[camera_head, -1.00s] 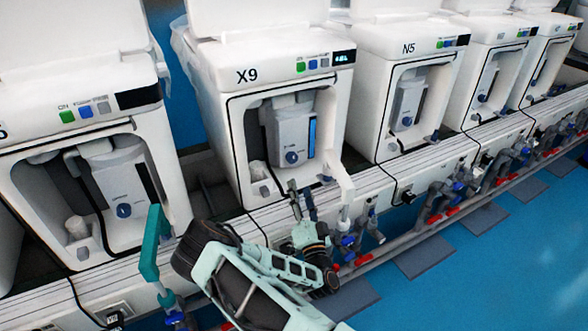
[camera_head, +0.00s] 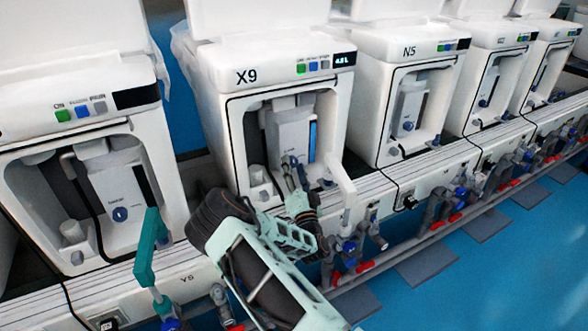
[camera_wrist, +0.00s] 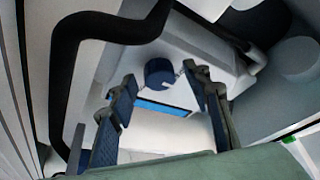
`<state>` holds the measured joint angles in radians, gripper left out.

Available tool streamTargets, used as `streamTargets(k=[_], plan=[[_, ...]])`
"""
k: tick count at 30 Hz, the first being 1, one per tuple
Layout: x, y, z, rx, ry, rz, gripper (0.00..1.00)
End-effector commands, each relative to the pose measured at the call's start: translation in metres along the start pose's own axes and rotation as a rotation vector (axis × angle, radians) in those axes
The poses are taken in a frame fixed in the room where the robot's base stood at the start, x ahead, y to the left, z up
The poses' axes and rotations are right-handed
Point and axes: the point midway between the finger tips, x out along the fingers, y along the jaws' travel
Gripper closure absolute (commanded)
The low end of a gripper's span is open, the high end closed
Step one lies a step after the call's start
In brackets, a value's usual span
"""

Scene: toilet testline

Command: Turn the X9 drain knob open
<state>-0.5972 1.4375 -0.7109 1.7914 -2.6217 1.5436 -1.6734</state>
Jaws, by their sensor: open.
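The X9 machine (camera_head: 213,100) is a white unit with an open front recess, and a pale box (camera_head: 284,134) stands inside it. In the wrist view the blue drain knob (camera_wrist: 160,72) sits on the box's face, between and just beyond my fingertips. In the head view my fingers mostly cover the knob. My gripper (camera_head: 292,168) is open, with its fingers reaching into the recess; it also shows in the wrist view (camera_wrist: 160,84). Contact with the knob is not visible.
The N5 machine (camera_head: 378,85) stands to the right and another machine (camera_head: 45,130) to the left, both with similar recesses. A white lever (camera_head: 340,180) rises close to the right of my fingers. A teal lever (camera_head: 151,245) stands at lower left. Pipes and valves (camera_head: 350,245) run along the front.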

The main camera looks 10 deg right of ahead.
Motion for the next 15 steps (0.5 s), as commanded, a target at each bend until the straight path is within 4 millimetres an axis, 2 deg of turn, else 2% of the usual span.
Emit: streamTargets(k=[2, 13, 15], plan=[[-0.0002, -0.0001, 0.0001, 0.0, 0.0, 0.0, 0.55], [-0.0005, -0.0001, 0.0003, 0.001, 0.0, 0.0, 0.96], [-0.0005, -0.0002, 0.0003, 0.001, 0.0, 0.0, 0.97]])
